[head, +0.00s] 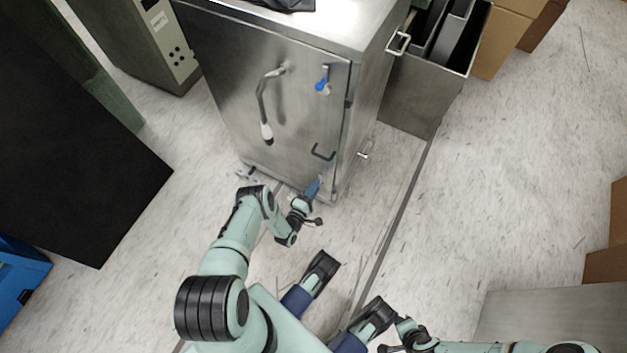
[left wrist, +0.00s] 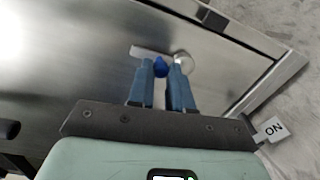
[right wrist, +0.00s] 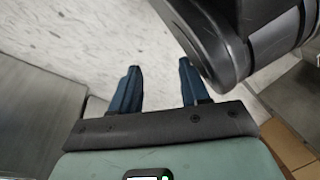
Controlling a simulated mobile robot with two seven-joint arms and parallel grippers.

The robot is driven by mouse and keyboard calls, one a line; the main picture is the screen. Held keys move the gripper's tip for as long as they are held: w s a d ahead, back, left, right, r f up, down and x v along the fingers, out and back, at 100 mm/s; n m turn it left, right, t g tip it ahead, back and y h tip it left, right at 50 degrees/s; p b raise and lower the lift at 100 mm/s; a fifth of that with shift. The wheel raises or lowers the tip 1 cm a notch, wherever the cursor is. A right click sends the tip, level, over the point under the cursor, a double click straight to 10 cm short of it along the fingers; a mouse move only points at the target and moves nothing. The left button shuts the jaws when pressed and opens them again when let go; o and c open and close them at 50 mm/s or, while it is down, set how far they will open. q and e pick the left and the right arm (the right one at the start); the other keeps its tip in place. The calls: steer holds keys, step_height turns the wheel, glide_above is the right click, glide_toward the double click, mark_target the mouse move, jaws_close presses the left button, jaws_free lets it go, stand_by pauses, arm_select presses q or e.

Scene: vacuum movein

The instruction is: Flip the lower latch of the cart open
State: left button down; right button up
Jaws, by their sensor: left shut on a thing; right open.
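The steel cart (head: 230,75) stands upright in front of me with its door facing me. The lower latch (left wrist: 162,67) shows in the left wrist view as a blue knob with a silver round mount and a pale bar, low on the door. My left gripper (head: 316,186) is at the door's lower right; in the left wrist view its blue fingers (left wrist: 162,75) are closed around the blue knob. In the head view the gripper hides most of this latch. The upper latch (head: 322,81), also blue-tipped, is high on the door. My right gripper (right wrist: 157,78) is open and empty.
A door handle (head: 264,110) and a small bracket (head: 322,153) stick out from the door. A steel bin (head: 415,95) and cardboard boxes (head: 505,35) stand right of the cart. A grey-green cabinet (head: 150,45) stands left.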

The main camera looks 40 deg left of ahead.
arm_select(q)
steer(key=c, duration=1)
jaws_free()
steer(key=shift+c, duration=0.2)
steer(key=f+p+v, duration=0.1)
steer(key=p+v, duration=0.2)
steer(key=v, duration=1)
steer(key=shift+r, duration=0.5)
arm_select(e)
steer(key=shift+t, duration=0.4)
steer(key=r, duration=0.1)
steer(key=w+a+r, duration=0.1)
steer(key=r, duration=0.1)
steer(key=w+r, duration=0.1)
steer(key=r, duration=0.1)
steer(key=shift+w+a, duration=0.25)
arm_select(q)
steer(key=shift+s+d, duration=0.1)
